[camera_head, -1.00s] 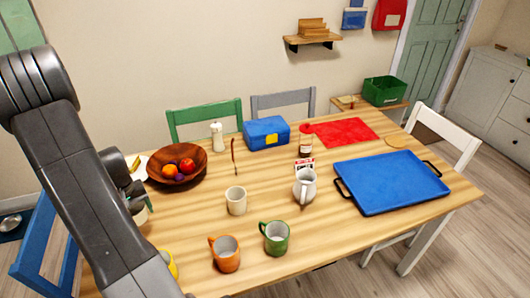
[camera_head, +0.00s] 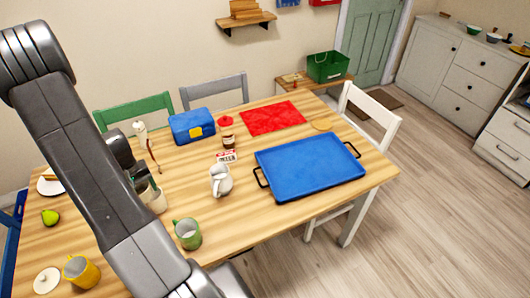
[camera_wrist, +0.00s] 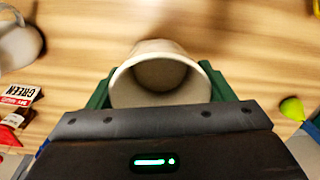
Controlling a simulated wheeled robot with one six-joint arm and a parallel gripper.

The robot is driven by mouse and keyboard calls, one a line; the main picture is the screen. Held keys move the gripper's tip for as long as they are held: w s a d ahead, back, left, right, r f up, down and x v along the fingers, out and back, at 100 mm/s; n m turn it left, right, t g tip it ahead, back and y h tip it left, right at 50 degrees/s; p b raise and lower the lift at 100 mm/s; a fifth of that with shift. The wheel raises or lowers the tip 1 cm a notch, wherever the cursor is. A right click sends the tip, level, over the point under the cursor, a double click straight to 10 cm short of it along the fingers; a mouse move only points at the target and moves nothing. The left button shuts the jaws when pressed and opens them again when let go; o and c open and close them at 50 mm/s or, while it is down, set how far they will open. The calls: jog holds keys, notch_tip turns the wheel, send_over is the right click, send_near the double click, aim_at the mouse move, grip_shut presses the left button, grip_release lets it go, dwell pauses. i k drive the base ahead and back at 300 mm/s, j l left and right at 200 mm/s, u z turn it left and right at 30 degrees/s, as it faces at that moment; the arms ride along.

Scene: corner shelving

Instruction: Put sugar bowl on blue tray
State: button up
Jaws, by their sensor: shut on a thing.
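My gripper (camera_wrist: 158,88) is shut on a pale cream open-topped vessel, which I take to be the sugar bowl (camera_wrist: 160,95). Its rim and hollow inside show between the green fingers. In the head view my arm hides much of the grip, and a cream vessel (camera_head: 155,201) shows beside it; I cannot tell whether that is the held one. The blue tray (camera_head: 308,166) lies empty on the table's right part, with black handles at its ends. It is well to the right of my gripper.
A white pitcher (camera_head: 221,181), a small card box (camera_head: 227,157) and a brown jar (camera_head: 228,140) stand left of the tray. A green mug (camera_head: 187,234) and yellow mug (camera_head: 83,271) are nearer. A blue box (camera_head: 192,126) and red mat (camera_head: 272,118) lie behind.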

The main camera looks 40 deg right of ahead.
aim_at(304, 159)
jog(key=l+z, duration=0.2)
jog(key=l, duration=0.8)
jog(key=l+z, duration=0.15)
jog(key=l, duration=0.9)
jog(key=i, duration=0.05)
